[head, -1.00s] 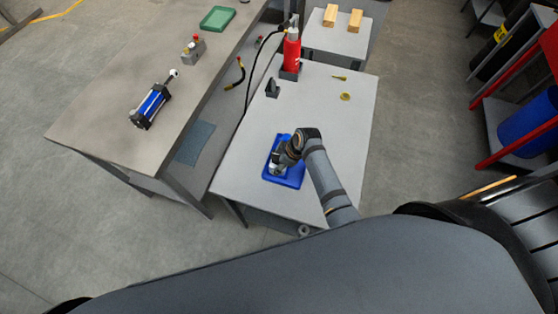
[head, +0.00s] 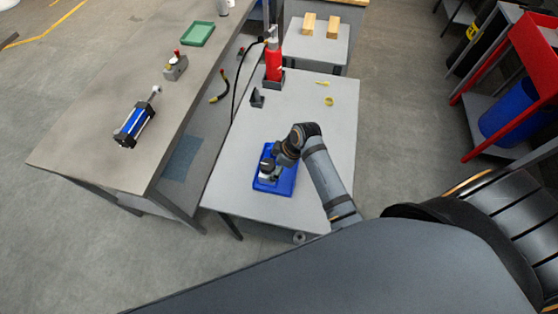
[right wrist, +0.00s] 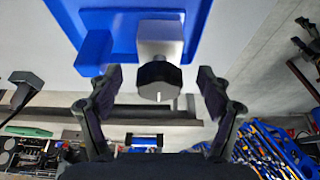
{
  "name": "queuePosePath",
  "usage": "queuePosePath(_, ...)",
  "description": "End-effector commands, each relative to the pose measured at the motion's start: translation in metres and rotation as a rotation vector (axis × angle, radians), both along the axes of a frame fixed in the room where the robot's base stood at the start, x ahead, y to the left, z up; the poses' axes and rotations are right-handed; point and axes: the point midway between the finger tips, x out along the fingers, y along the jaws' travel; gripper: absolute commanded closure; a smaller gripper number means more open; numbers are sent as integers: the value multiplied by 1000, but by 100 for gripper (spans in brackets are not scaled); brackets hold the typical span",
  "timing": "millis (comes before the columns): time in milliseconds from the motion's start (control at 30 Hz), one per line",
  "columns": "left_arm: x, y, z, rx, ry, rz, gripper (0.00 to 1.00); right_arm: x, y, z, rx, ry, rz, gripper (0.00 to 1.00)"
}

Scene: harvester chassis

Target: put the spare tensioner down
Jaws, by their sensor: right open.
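The spare tensioner, a pale grey block with a black round head (head: 267,170), appears to rest on the blue tray (head: 288,184) on the grey table. My right gripper (head: 279,158) is beside it, on its right. In the right wrist view the tensioner's grey block (right wrist: 160,36) lies over the tray (right wrist: 72,18), its black head towards my gripper. My right gripper (right wrist: 158,76) is open there, one finger on each side of the head, with gaps showing on both sides. My left gripper is in neither view.
A red bottle (head: 274,62) stands at the table's back, near a small black bracket (head: 257,98) and yellow rings (head: 328,101). A brown bench (head: 95,140) on the left carries a blue cylinder (head: 134,124) and green tray (head: 197,34).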

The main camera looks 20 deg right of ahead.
Motion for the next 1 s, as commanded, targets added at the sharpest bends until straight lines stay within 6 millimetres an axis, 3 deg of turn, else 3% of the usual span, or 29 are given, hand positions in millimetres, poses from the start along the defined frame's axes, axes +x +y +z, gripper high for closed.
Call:
queuePosePath(133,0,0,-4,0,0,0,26,-6,-11,28,-2,-4,0,21)
queuePosePath(300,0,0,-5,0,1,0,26,-10,-16,45,-1,-1,0,21)
queuePosePath(1000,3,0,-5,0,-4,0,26,-12,-17,48,0,2,-1,21)
